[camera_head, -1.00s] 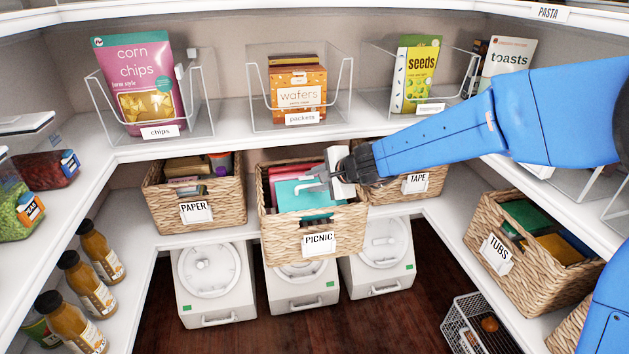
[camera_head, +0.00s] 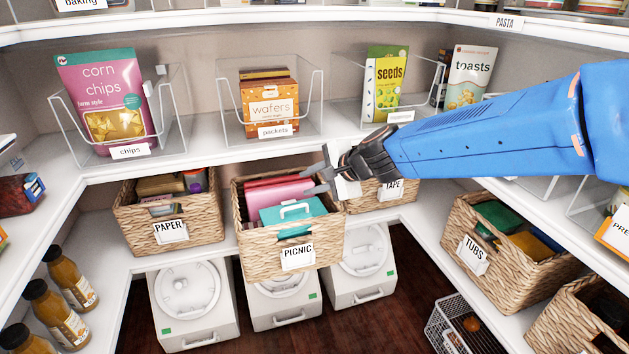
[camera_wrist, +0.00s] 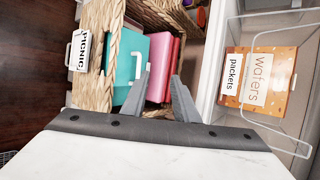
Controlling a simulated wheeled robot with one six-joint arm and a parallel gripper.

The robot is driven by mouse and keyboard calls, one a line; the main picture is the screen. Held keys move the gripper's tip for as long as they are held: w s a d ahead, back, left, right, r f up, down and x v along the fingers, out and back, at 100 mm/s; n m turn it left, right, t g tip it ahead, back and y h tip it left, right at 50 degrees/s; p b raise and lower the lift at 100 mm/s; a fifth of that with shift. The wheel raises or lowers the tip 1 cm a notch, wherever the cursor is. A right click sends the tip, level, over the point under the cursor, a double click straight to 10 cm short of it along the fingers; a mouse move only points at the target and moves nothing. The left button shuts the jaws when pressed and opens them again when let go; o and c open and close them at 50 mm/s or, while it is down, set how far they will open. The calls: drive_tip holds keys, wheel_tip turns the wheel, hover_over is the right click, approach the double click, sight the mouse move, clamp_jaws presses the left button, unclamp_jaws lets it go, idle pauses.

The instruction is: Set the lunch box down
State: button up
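A teal lunch box (camera_head: 300,228) with a pale carry handle stands in the front of the wicker basket labelled PICNIC (camera_head: 262,264). Pink cases (camera_head: 275,192) stand right behind it in the same basket. In the wrist view the lunch box (camera_wrist: 128,68) and a pink case (camera_wrist: 160,68) show inside the basket, side by side. My gripper (camera_head: 317,172) is open and empty, above the basket's right rim, apart from the lunch box. Its two spread fingers (camera_wrist: 161,78) also show in the wrist view. The lunch box's lower part is hidden by the basket wall.
The PAPER basket (camera_head: 125,215) stands left and the TAPE basket (camera_head: 375,203) right, partly behind my gripper. A shelf above (camera_head: 205,150) holds clear bins of chips, wafers and seeds. White lidded bins (camera_head: 197,322) stand below. The TUBS basket (camera_head: 525,282) is at right.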

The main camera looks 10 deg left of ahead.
drive_tip(key=shift+v, duration=0.8)
drive_tip(key=s+d+n+h, duration=0.2)
drive_tip(key=s+d, duration=0.3)
drive_tip(key=d, duration=0.6)
drive_tip(key=s+d+n+h, duration=0.1)
drive_tip(key=s+d+n, duration=0.3)
drive_tip(key=d, duration=0.7)
drive_tip(key=s+d+n+h, duration=0.1)
drive_tip(key=s+d+h, duration=0.1)
drive_tip(key=s+d, duration=0.65)
drive_tip(key=s+d+f+n+h, duration=0.1)
drive_tip(key=s+d+f+h, duration=0.1)
drive_tip(key=s+d, duration=0.2)
drive_tip(key=s+d+f+n+h, duration=0.1)
drive_tip(key=s+d+f+h, duration=0.1)
drive_tip(key=d, duration=0.9)
drive_tip(key=shift+s+d+f+g, duration=0.3)
drive_tip(key=shift+s+f, duration=0.25)
drive_tip(key=shift+s, duration=0.7)
